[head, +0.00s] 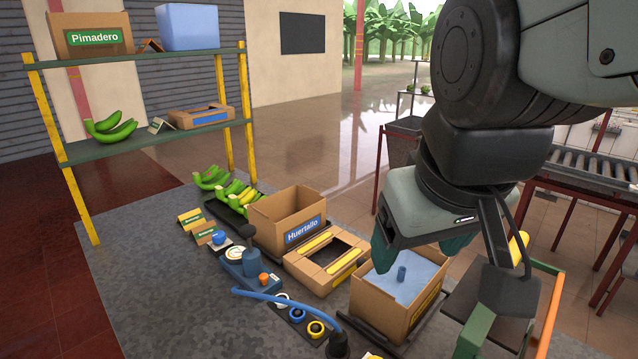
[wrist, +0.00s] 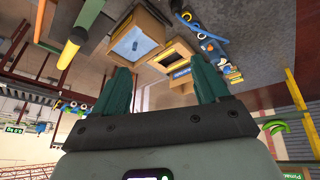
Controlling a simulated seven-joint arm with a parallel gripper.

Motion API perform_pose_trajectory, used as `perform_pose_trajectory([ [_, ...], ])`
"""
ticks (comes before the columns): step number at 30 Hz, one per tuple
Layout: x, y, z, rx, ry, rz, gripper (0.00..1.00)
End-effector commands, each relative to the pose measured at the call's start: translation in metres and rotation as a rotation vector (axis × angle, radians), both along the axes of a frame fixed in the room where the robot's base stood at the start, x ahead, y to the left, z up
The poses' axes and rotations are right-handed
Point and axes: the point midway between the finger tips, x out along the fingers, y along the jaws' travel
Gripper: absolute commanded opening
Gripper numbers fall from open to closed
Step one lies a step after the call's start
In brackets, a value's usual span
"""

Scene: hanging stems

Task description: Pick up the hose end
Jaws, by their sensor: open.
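A blue hose (head: 285,299) lies in a curve on the grey table, below the blue device in the head view. Its left end (head: 237,291) looks free; its right end runs to a dark round fitting (head: 338,343) at the table's front. The hose also shows near the top of the wrist view (wrist: 211,35). In the wrist view nothing is between the fingers (wrist: 160,64).
A blue-lined carton (head: 369,295) holding a short blue cylinder (head: 401,273) stands below my gripper. An open carton (head: 287,239), a yellow-edged box (head: 299,266), a blue device (head: 243,270) and tape rolls (head: 316,328) crowd the table. A shelf (head: 150,142) stands at left.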

Motion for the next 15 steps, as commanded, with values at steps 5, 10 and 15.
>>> perform_pose_trajectory([
  [5, 0.061, 0.007, -0.034, -0.124, 0.108, 0.255, 0.74],
  [10, 0.113, 0.017, -0.084, -0.213, 0.196, 0.519, 0.74],
  [15, 0.154, 0.030, -0.151, -0.267, 0.277, 0.792, 0.74],
])
